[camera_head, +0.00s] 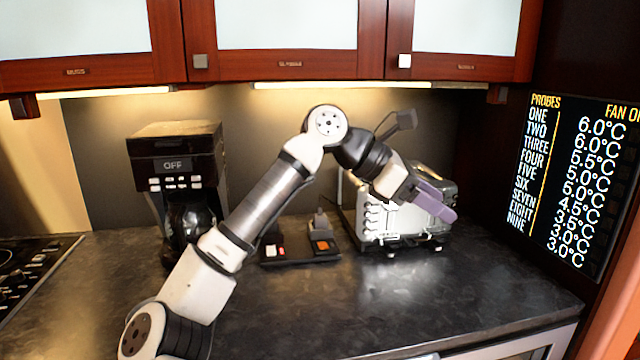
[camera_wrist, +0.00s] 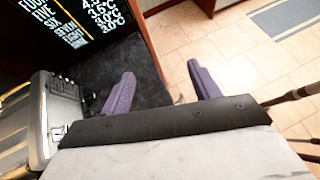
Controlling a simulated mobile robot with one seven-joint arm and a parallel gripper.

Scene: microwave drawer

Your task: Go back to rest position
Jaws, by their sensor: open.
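My gripper (camera_head: 436,204) has purple fingers and is raised above the counter, in front of the silver toaster-like appliance at the right. In the wrist view my gripper (camera_wrist: 160,88) shows its two purple fingers spread apart with nothing between them. Beyond the fingers are the counter's edge and the tiled floor. My arm is bent, with its elbow high in front of the wall below the cabinets. It hides part of the counter and part of the silver appliance.
A black coffee maker (camera_head: 176,170) stands at the left, with a cooktop (camera_head: 30,265) beyond it. A small dark tray (camera_head: 300,252) and the silver appliance (camera_head: 395,225) stand on the counter (camera_head: 400,310). Wooden cabinets (camera_head: 285,60) hang above. A display (camera_head: 580,180) is at the right.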

